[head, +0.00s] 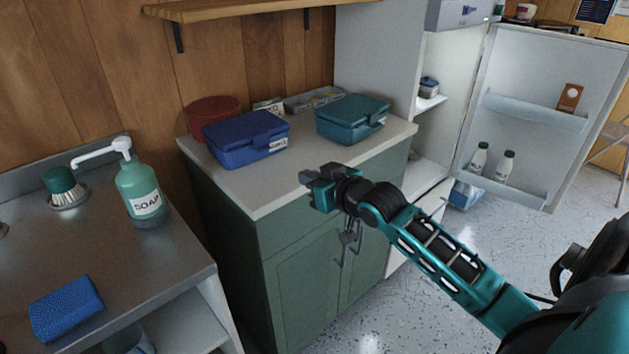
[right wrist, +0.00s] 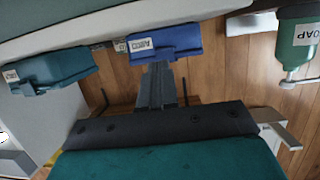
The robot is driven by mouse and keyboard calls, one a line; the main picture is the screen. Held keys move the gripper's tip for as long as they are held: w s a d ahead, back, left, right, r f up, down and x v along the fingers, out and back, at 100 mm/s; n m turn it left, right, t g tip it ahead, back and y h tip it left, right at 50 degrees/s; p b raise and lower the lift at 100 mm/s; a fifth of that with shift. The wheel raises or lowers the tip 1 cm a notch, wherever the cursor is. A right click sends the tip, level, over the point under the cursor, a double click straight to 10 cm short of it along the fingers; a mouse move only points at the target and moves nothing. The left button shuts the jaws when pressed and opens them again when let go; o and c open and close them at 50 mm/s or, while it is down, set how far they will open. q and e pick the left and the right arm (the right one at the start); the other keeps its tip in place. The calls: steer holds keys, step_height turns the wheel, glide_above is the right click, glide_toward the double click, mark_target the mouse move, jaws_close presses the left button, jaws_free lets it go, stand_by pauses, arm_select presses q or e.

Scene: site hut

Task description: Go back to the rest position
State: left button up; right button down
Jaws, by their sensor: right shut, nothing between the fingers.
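My right gripper (head: 308,180) is shut and empty. In the head view it shows in front of the green cabinet's (head: 300,270) top front edge, its fingers pointing left. In the right wrist view its closed fingers (right wrist: 156,84) show against the wood wall, below the blue box in the picture. My left gripper is in neither view.
On the counter (head: 270,192) stand a blue lunch box (head: 245,140), a teal lunch box (head: 352,119) and a red container (head: 212,108). A soap bottle (head: 140,188) and a blue sponge (head: 66,308) are on the left worktop. A fridge door (head: 545,110) hangs open at right.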

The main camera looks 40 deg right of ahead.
steer(key=shift+s, duration=0.65)
steer(key=s+a+f+n+g+y, duration=0.1)
steer(key=s+a+f+g, duration=0.3)
steer(key=s+a+f, duration=1.3)
step_height(320, 180, down, 4)
steer(key=shift+s+a+r+n, duration=0.15)
steer(key=shift+s+n, duration=0.45)
steer(key=shift+s, duration=0.65)
